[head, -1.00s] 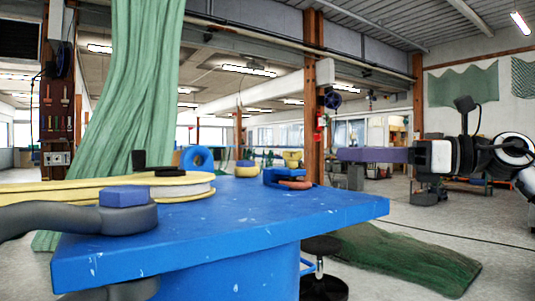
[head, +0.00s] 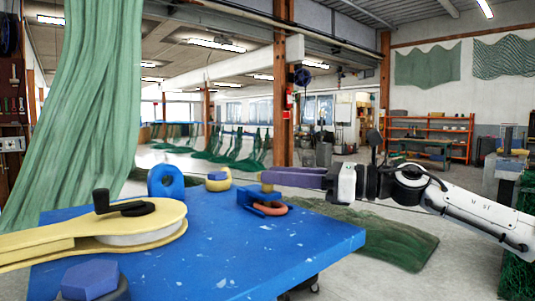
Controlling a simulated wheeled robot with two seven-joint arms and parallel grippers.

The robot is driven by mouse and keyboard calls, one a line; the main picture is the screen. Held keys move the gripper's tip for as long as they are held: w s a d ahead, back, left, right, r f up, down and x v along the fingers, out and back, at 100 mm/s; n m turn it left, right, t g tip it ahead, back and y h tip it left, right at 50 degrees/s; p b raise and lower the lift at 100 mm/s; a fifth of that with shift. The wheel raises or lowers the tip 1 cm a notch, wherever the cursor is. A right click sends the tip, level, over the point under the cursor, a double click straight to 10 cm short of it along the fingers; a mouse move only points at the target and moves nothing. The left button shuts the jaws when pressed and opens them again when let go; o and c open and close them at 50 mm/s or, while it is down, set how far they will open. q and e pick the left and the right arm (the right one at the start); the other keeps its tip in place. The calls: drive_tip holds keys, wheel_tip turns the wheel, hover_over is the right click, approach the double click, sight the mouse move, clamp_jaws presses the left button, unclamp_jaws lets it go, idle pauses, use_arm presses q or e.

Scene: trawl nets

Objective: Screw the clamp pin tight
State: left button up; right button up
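A small blue clamp-like fitting (head: 248,200) stands near the far right part of the blue table, with an orange ring (head: 271,208) at its foot. A small brownish-yellow piece (head: 267,187), perhaps the clamp pin, shows at its top. My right gripper (head: 268,178) reaches in from the right, its purple fingers level and their tips at this piece. Whether they touch it or grip it I cannot tell; the fingers are seen side-on. My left gripper is not in view.
On the blue table (head: 215,255) are a yellow reel (head: 50,243) with a black crank, a purple hex head (head: 90,279), an upright blue ring (head: 165,181) and a yellow knob (head: 218,181). A green net (head: 395,238) lies on the floor.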

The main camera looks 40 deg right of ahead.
drive_tip(key=shift+w+f, duration=0.15)
drive_tip(key=shift+w, duration=0.1)
drive_tip(key=shift+w+a+b, duration=0.15)
drive_tip(key=shift+w+b, duration=0.15)
drive_tip(key=shift+b, duration=0.05)
drive_tip(key=shift+w+a, duration=0.4)
drive_tip(key=shift+w, duration=0.05)
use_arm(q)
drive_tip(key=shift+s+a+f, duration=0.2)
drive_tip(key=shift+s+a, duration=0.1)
use_arm(e)
drive_tip(key=shift+w+a, duration=0.2)
drive_tip(key=shift+w, duration=0.05)
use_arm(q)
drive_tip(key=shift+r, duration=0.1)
use_arm(e)
clamp_jaws()
